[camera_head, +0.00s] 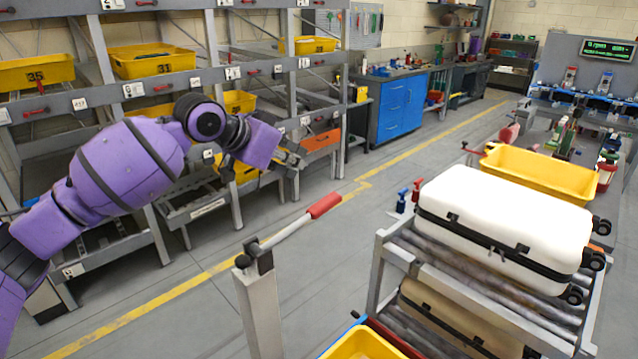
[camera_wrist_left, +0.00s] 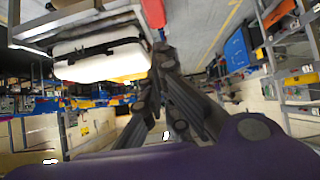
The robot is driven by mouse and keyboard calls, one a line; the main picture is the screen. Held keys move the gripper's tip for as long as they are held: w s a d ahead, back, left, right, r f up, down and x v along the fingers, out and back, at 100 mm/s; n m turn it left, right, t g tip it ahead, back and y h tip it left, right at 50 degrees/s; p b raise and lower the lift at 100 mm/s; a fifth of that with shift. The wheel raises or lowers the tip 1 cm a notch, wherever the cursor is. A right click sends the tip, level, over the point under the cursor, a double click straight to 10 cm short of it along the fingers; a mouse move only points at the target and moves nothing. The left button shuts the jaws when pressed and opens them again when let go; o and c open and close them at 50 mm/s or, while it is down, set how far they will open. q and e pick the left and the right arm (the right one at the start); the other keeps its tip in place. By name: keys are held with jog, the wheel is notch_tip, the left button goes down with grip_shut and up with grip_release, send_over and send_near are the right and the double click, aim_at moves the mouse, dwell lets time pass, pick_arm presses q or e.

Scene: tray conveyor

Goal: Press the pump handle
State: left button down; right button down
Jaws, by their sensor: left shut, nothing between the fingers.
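The pump handle is a grey lever with a red grip (camera_head: 325,205), hinged on top of a pale grey post (camera_head: 262,310) in the lower middle of the head view. The lever slants up to the right from its hinge. My left gripper (camera_head: 298,161) is shut and empty, above and behind the red grip in the picture, apart from it. In the left wrist view its dark fingers (camera_wrist_left: 166,58) come together. A small red patch just past the fingertips there may be the grip; I cannot tell. My right gripper is not in view.
A roller rack at right bears a white case (camera_head: 505,220) and a tan case (camera_head: 450,315). A yellow bin (camera_head: 545,165) stands behind them. Shelves with numbered yellow bins (camera_head: 150,62) line the left wall. A blue cabinet (camera_head: 402,105) stands farther back. The floor between is clear.

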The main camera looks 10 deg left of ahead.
pick_arm(q)
send_over(322, 204)
jog(key=f, duration=0.5)
jog(key=shift+s+a+f, duration=0.25)
jog(key=shift+s+f, duration=0.05)
jog(key=shift+s, duration=0.05)
jog(key=f, duration=0.3)
jog(key=shift+w+d+f, duration=0.15)
jog(key=shift+w+d, duration=0.1)
jog(key=shift+w, duration=0.15)
jog(key=shift+f, duration=0.55)
